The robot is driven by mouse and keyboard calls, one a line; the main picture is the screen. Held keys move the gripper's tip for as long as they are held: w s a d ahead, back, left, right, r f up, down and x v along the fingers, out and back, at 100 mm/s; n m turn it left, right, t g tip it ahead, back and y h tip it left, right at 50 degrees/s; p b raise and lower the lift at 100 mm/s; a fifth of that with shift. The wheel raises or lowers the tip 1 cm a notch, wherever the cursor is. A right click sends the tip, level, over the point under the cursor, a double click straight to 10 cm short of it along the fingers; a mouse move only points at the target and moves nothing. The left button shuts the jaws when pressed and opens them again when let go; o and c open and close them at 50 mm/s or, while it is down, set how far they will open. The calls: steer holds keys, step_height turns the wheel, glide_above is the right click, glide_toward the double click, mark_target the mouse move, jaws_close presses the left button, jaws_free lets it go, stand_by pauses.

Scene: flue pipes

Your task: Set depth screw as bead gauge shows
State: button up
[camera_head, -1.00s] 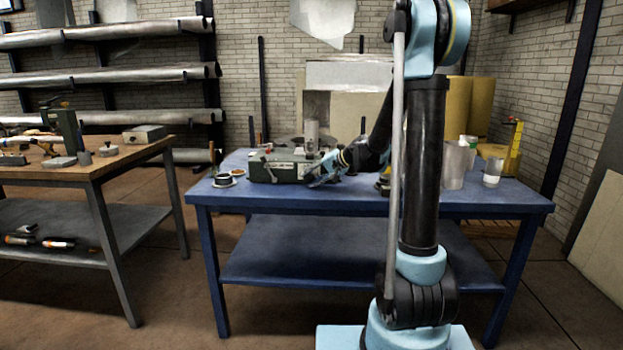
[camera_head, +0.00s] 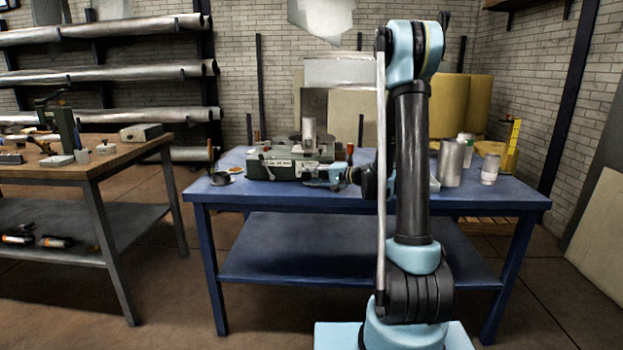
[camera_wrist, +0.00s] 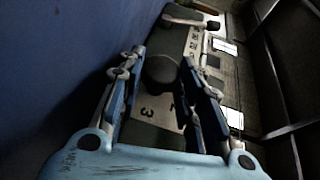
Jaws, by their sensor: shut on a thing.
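The green bench machine (camera_head: 283,171) stands on the left part of the blue table. It has a pale upright cylinder (camera_head: 309,132) on top and small red-tipped levers. My gripper (camera_head: 318,178) is at the machine's front right. In the wrist view a dark round knob (camera_wrist: 160,69), which looks like the depth screw's head, sits between the fingers of my gripper (camera_wrist: 162,78). The fingers are closed in on it. A pale plate with figures (camera_wrist: 150,106), a "3" among them, lies behind and below the knob. I cannot make out the bead gauge or a pointer reading.
The blue table (camera_head: 245,199) also holds a dark cup (camera_head: 222,179) at the left and a grey metal cylinder (camera_head: 451,163) and a pale cup (camera_head: 489,173) at the right. A wooden bench (camera_head: 95,166) stands left. Brick wall and pipe racks are behind.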

steer(key=shift+s+f, duration=0.15)
steer(key=shift+s, duration=0.05)
steer(key=o, duration=1.1)
steer(key=shift+c, duration=0.2)
steer(key=shift+w, duration=0.1)
